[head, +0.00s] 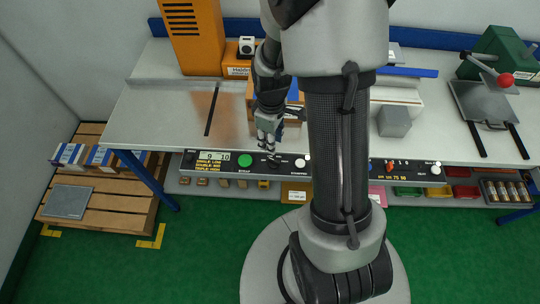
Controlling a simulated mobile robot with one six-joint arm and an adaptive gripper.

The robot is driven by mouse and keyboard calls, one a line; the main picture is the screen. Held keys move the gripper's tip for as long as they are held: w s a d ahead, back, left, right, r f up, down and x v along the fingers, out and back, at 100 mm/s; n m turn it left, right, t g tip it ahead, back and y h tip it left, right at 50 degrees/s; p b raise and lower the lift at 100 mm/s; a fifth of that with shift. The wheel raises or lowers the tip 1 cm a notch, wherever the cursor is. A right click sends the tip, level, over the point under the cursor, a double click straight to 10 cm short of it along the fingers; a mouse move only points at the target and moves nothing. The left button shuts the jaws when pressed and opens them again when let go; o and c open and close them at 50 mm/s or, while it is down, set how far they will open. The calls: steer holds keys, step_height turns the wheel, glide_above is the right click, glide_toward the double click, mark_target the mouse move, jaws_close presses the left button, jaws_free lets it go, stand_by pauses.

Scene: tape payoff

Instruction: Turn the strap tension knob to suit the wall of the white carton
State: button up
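The front panel (225,167) of the bench carries a display, a green button (243,157) and a white button (300,162). A dark knob-like shape (273,163) sits between them, just below my gripper; I cannot tell for sure that it is the strap tension knob. My gripper (269,148) points down at the panel's upper edge. Its fingers are small here, and I cannot tell whether they are open, shut or touching the panel. A white box-like thing (402,97) lies right of my arm, partly hidden; I cannot tell if it is the white carton.
A brown box (294,120) stands behind my gripper. A grey block (394,121) and a sealing press (485,99) with a red-knobbed lever stand to the right. An orange machine (193,35) stands at the back left. The bench's left part (160,110) is mostly clear.

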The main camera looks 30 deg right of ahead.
mark_target(271, 159)
step_height(271, 159, down, 10)
steer(key=shift+r+b, duration=0.1)
steer(key=shift+b, duration=1.15)
jaws_close()
